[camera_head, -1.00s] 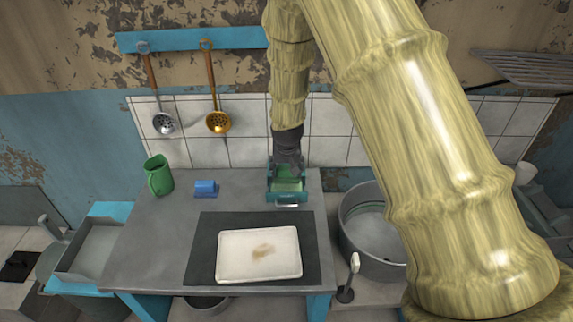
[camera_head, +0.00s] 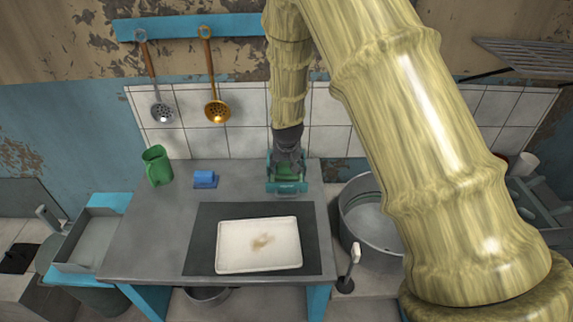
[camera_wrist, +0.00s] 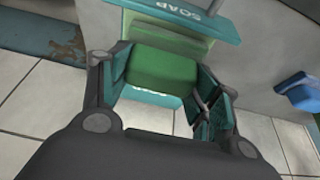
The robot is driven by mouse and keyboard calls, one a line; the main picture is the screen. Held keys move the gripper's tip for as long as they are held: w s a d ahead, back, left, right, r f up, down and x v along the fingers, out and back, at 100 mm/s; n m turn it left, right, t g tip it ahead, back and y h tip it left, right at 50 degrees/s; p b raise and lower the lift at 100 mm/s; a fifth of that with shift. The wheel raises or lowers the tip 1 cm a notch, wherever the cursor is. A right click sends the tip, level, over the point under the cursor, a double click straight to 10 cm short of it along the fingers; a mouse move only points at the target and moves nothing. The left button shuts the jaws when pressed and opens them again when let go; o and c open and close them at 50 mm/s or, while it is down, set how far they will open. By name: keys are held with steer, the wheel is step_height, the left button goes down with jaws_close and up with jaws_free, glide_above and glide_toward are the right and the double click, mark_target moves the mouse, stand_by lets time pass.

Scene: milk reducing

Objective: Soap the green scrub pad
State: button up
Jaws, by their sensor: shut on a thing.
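The green scrub pad (camera_wrist: 162,75) is a block between my gripper's two teal fingers in the wrist view. My gripper (camera_wrist: 160,92) is shut on it. A teal soap holder lettered SOAP (camera_wrist: 207,18) is just beyond the pad, and more lettering shows on a teal strip below the pad. In the head view the holder (camera_head: 288,187) stands at the back right of the counter, with my gripper (camera_head: 288,168) over it. The pad is mostly hidden there. I cannot tell whether the pad touches soap.
A blue block (camera_head: 205,179) and a green jug (camera_head: 157,166) stand left on the grey counter (camera_head: 150,225). A stained white tray (camera_head: 258,260) lies on a dark mat (camera_head: 205,240) in front. A metal pot (camera_head: 368,218) stands right. The tiled wall (camera_head: 345,140) is close behind.

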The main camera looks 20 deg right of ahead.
mark_target(286, 164)
steer(key=shift+f, duration=0.6)
stand_by(1.8)
steer(key=shift+r, duration=0.2)
steer(key=shift+r+p, duration=2.15)
steer(key=shift+r, duration=1.2)
